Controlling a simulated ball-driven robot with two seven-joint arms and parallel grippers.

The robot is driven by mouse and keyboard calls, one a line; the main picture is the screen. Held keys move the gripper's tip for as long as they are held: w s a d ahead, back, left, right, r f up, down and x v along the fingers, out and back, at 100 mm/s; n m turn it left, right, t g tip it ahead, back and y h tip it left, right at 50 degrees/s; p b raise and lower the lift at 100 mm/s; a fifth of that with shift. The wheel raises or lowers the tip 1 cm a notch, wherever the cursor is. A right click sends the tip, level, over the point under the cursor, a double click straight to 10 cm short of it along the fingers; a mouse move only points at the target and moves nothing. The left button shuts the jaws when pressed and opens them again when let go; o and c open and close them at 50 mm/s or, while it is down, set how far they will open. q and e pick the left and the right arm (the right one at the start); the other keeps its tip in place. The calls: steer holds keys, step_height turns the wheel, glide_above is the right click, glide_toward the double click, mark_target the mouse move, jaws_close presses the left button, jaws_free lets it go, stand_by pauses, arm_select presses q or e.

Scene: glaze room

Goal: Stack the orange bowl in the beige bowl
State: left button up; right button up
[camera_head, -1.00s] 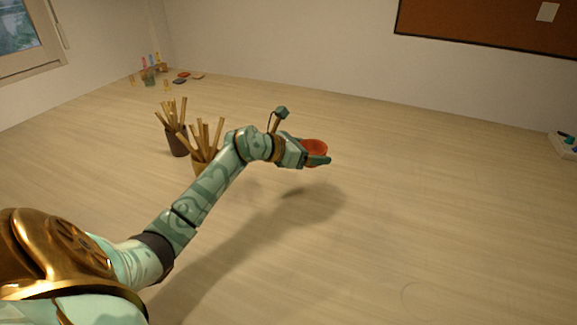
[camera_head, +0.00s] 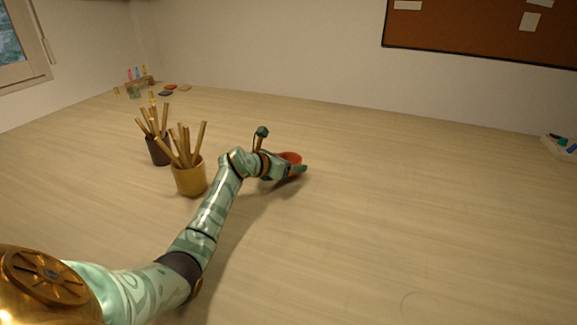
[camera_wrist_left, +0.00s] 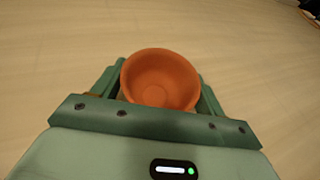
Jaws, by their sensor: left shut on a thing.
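The orange bowl (camera_head: 291,158) is between the fingers of my left gripper (camera_head: 290,171) over the middle of the table. In the left wrist view, the orange bowl (camera_wrist_left: 160,78) sits with its open side facing the camera and looks empty. The green fingers of the left gripper (camera_wrist_left: 161,92) are on both sides of it, shut on it. The gripper is low, close to the tabletop; whether the bowl touches anything below is hidden. I cannot make out the beige bowl in either view. My right gripper is not in view.
A yellow pot (camera_head: 189,179) and a dark pot (camera_head: 158,151), both full of sticks, stand left of my left forearm. Small coloured items (camera_head: 140,82) lie at the table's far left corner. A pale tray (camera_head: 560,147) is at the right edge. The table's middle and right are clear.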

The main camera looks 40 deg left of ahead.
arm_select(q)
steer(key=shift+f, duration=0.1)
steer(key=o, duration=1)
